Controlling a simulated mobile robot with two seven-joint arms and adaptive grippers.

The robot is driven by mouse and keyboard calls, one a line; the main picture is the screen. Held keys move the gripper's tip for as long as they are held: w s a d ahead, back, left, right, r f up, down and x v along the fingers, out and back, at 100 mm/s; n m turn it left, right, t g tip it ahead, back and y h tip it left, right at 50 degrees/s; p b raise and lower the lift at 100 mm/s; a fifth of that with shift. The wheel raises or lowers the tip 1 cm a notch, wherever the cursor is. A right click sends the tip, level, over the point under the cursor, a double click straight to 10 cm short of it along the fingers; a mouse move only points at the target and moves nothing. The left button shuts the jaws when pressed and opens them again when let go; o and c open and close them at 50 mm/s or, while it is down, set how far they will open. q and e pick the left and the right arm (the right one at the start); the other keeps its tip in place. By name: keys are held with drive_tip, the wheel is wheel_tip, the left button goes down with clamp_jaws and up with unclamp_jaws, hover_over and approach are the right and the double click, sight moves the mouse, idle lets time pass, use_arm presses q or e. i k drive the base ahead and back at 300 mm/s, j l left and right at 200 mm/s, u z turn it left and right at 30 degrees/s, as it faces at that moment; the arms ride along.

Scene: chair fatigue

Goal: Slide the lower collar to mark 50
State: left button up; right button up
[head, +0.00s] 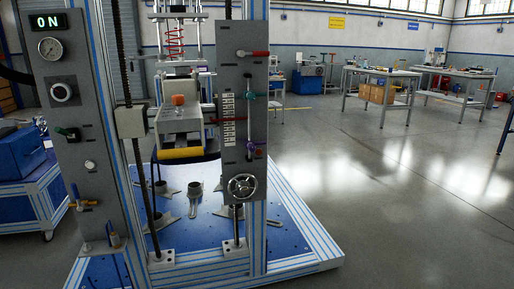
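A slim vertical rod (249,122) runs down the grey right-hand panel (229,65) of the test machine. A purple collar (252,148) sits low on this rod, and a green collar (250,96) sits higher up. A column of small white scale plates (228,118) is fixed to the left of the rod. Their numbers are too small to read, so I cannot tell which mark the purple collar is level with. Neither of my grippers is in view.
Below the rod is a spoked handwheel (242,187), and above it a red-handled lever (253,53). The left panel (72,130) carries an "ON" display, gauge and valves. The blue base platform (295,225) juts forward. Open floor (410,190) lies to the right.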

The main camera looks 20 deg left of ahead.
sight(246, 142)
drive_tip(key=i+l, duration=0.2)
drive_tip(key=l, duration=0.2)
drive_tip(key=i+l, duration=0.25)
drive_tip(key=l, duration=0.15)
drive_tip(key=i+l, duration=0.2)
drive_tip(key=l, duration=0.2)
drive_tip(key=i+l+u, duration=0.1)
drive_tip(key=l, duration=0.3)
drive_tip(key=i, duration=0.1)
